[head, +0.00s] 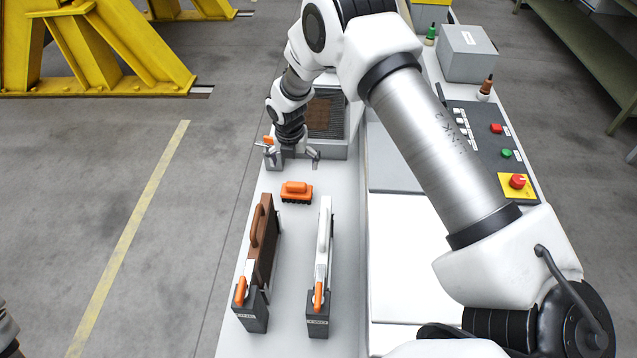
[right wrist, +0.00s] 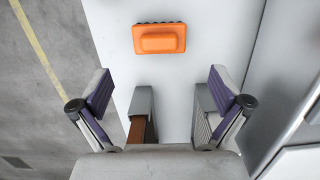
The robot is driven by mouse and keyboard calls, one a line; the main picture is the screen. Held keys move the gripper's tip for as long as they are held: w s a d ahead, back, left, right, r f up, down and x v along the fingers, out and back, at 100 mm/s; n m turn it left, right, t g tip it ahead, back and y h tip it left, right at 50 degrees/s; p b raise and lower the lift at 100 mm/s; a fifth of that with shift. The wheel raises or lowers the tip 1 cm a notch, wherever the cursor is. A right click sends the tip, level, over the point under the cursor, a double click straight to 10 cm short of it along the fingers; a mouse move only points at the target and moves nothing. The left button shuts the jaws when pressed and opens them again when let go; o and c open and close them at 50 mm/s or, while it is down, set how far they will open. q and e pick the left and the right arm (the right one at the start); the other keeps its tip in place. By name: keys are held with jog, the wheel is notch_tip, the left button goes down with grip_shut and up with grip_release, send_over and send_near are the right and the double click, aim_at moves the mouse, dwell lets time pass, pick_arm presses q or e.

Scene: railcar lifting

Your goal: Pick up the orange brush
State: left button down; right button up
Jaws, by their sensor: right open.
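The orange brush (head: 297,190) lies on the pale bench top with its handle up and dark bristles beneath. In the right wrist view the brush (right wrist: 160,38) is near the top, beyond the fingertips and between their lines. My right gripper (head: 289,154) appears just past the brush in the head view, pointing down. In the right wrist view my right gripper (right wrist: 160,92) has its fingers wide apart with nothing between the pads, and it does not touch the brush. My left gripper does not show.
A grey bin (head: 327,118) stands behind the gripper. A control panel (head: 490,140) with buttons is at the right. Bench around the brush is clear.

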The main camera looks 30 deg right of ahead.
jog(key=b, duration=0.5)
send_over(297, 190)
jog(key=f, duration=0.5)
jog(key=shift+w+a+f, duration=0.15)
jog(key=shift+w+a, duration=0.2)
jog(key=shift+a, duration=0.05)
jog(key=f+p, duration=0.1)
jog(key=f, duration=0.1)
jog(key=d+f+p, duration=0.1)
jog(key=f, duration=0.2)
jog(key=w+f+p, duration=0.1)
jog(key=f, duration=0.1)
jog(key=shift+d+f+p, duration=0.15)
jog(key=shift+d+p, duration=0.1)
jog(key=shift+p, duration=0.15)
jog(key=shift+d+f, duration=0.1)
jog(key=shift+f, duration=0.05)
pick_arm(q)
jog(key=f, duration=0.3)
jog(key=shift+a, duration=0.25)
pick_arm(e)
jog(key=c, duration=0.9)
